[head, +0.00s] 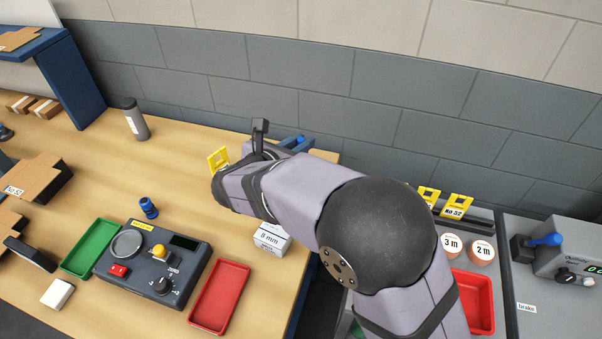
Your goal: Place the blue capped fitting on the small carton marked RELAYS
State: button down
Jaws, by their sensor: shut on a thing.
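My gripper (262,137) is at the back of the bench, largely hidden behind my own forearm; only a dark upright part shows. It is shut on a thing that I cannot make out. A small blue fitting with a dark band (148,207) stands on the bench behind the control box, well left of my gripper. A white carton (271,238) stands at the bench's right side, partly covered by my arm; its readable mark is "8 mm". I cannot read RELAYS on any carton here.
A control box (153,266) sits between a green tray (92,247) and a red tray (220,295). A yellow marker (218,158) stands beside my wrist. A grey bottle (134,119) stands at the back left. A blue object (300,139) shows behind my arm. Bare bench lies around the fitting.

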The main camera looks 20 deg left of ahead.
jog(key=shift+f+p, duration=0.7)
jog(key=shift+f, duration=3.4)
jog(key=shift+f, duration=0.15)
jog(key=shift+f, duration=0.15)
jog(key=c, duration=1.7)
grip_release()
jog(key=shift+r, duration=0.3)
jog(key=shift+s+a, duration=0.1)
jog(key=shift+s, duration=0.15)
jog(key=b+v, duration=0.3)
jog(key=v, duration=0.8)
jog(key=shift+s+r, duration=0.2)
